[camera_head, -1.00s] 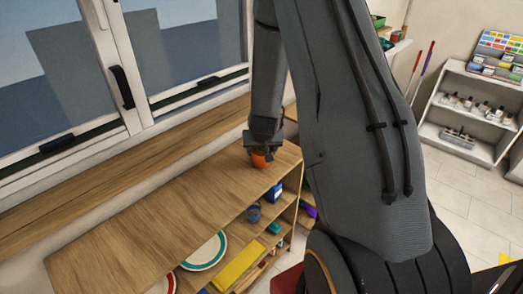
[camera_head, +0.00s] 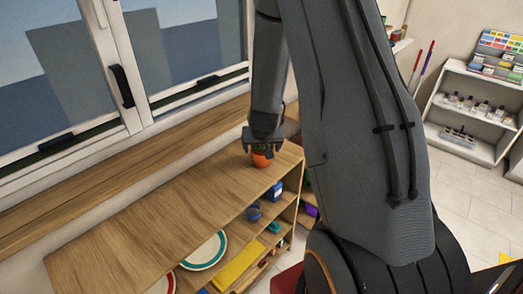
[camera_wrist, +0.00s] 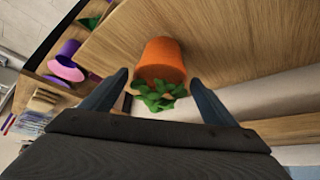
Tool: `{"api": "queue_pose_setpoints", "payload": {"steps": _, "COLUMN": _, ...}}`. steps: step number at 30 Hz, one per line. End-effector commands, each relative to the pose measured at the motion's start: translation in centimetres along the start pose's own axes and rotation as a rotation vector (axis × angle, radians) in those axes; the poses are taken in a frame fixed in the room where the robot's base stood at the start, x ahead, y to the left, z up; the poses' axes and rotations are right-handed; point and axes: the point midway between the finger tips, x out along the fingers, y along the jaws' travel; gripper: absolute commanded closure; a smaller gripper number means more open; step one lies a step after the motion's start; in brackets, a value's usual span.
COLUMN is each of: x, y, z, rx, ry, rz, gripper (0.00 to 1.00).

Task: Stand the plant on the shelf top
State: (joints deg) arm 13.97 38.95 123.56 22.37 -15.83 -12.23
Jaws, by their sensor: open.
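The plant is an orange pot (camera_head: 261,160) with green leaves. It stands on the wooden shelf top (camera_head: 175,208), near its right end, and looks upright. In the wrist view the pot (camera_wrist: 163,60) rests against the wood surface, with its leaves (camera_wrist: 160,95) towards my gripper. My gripper (camera_head: 263,147) is just above the plant. In the wrist view its fingers (camera_wrist: 160,80) are spread apart, one on each side of the leaves, with gaps between them and the plant. The gripper's palm hides none of the pot there.
The shelf top left of the plant is bare. A window with a wooden sill (camera_head: 95,200) runs behind it. A white shelf unit (camera_head: 470,125) stands at the right.

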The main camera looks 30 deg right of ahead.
Motion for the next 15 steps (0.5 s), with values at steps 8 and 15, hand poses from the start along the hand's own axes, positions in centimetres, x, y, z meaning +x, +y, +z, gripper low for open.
{"api": "queue_pose_setpoints", "payload": {"steps": 8, "x": -4.6, "y": 0.0, "z": -0.1, "rx": 0.000, "ry": 0.003, "rz": -0.001, "gripper": 0.20}}
{"api": "queue_pose_setpoints", "payload": {"steps": 15, "x": -8.5, "y": 0.0, "z": -0.1, "rx": 0.000, "ry": 0.002, "rz": 0.000, "gripper": 0.20}}
